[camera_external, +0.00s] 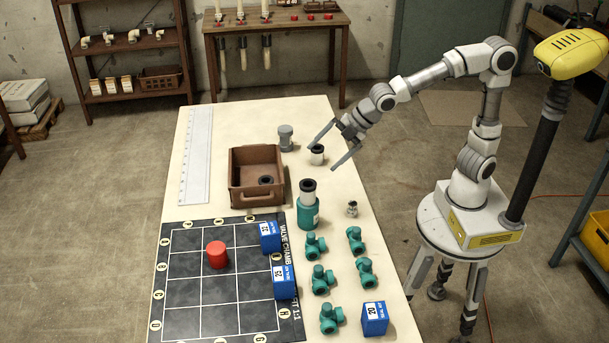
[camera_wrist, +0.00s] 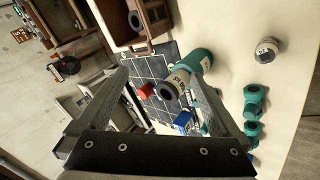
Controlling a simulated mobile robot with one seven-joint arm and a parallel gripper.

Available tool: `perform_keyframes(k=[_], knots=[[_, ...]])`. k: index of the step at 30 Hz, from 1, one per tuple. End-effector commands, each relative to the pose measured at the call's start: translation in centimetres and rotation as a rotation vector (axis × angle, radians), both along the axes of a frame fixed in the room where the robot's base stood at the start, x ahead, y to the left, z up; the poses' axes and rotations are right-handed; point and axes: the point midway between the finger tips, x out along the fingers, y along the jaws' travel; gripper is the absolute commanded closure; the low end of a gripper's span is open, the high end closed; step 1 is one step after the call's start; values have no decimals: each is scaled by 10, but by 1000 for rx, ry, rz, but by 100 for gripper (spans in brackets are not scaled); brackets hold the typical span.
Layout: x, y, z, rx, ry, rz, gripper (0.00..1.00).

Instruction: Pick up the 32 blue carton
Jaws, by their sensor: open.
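Three blue cartons show in the external view. One blue carton (camera_external: 270,237) stands on the right column of the dark grid board (camera_external: 182,290). A second blue carton (camera_external: 285,283) stands nearer on the board's right edge. A third blue carton (camera_external: 375,319) stands on the bare table at the near right. Their printed numbers are too small to read surely. In the wrist view a blue carton (camera_wrist: 182,119) is partly hidden by a finger. My gripper (camera_external: 322,158) is open and empty, over the table's far right part, well away from the cartons.
A red cylinder (camera_external: 217,254) stands on the board. A teal cylinder (camera_external: 307,211) with a grey-black top stands between gripper and cartons. Several teal pipe fittings (camera_external: 315,245) stand right of the board. A brown bin (camera_external: 235,196) and a white ruler (camera_external: 196,155) lie farther back.

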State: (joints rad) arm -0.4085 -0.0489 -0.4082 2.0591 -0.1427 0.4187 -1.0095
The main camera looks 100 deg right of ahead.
Motion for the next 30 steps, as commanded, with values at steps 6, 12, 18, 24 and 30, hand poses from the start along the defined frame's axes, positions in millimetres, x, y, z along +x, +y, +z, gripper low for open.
perform_keyframes(k=[6, 12, 18, 24, 30], knots=[[68, 18, -6, -388, -70, 337, 0], [117, 47, -10, -795, -149, 670, 0], [151, 94, -6, -1249, -245, 1023, 0], [165, 149, -1, -1658, -357, 1321, 0], [166, 143, -51, -1631, -350, 1297, 0]])
